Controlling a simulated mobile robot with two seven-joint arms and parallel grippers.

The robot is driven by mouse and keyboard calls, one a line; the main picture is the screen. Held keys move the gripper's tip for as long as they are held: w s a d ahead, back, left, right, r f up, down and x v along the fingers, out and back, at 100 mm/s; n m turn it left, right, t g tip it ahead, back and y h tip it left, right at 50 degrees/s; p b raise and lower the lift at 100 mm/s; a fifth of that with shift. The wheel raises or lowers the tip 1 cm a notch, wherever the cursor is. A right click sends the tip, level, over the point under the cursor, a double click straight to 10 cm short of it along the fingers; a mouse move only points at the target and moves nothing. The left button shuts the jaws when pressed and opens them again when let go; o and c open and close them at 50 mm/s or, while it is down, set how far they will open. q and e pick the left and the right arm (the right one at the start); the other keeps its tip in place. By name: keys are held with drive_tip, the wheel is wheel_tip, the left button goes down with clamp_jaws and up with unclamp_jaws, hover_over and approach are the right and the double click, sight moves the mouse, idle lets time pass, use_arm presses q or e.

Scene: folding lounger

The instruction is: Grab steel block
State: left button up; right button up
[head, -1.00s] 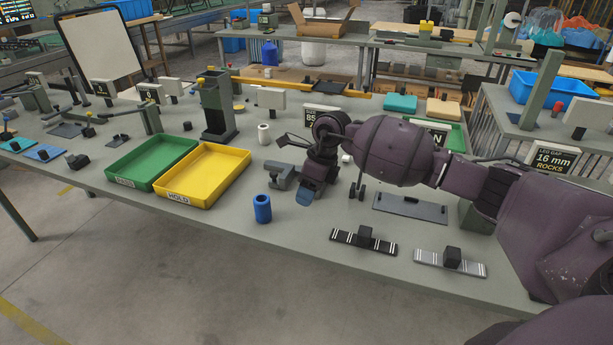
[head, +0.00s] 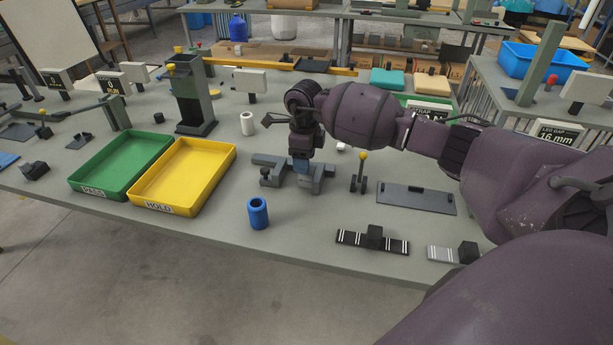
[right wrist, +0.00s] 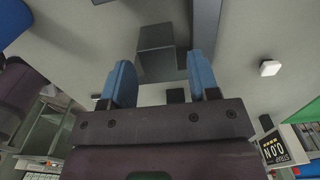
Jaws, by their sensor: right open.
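Grey steel-looking pieces stand on the bench below and beside my right gripper (head: 300,167) in the head view: one part (head: 266,166) to its left, another (head: 318,178) to its right. The gripper partly hides how they join. My right gripper points down and its blue fingers are apart. In the right wrist view, a dark grey block (right wrist: 156,45) lies ahead, in the space between the two blue fingers (right wrist: 163,84), beside a long grey bar (right wrist: 204,25). I cannot tell whether a finger touches it. My left gripper is not in view.
A yellow tray (head: 228,160) and a green tray (head: 84,182) lie to the left. A blue cylinder (head: 258,213) stands in front. A yellow-knobbed lever (head: 362,158) stands close to the right of the gripper. A flat grey plate (head: 430,203) lies farther right.

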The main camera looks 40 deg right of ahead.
drive_tip(key=shift+s+f, duration=0.15)
drive_tip(key=shift+f, duration=2.45)
drive_tip(key=shift+r, duration=0.1)
clamp_jaws()
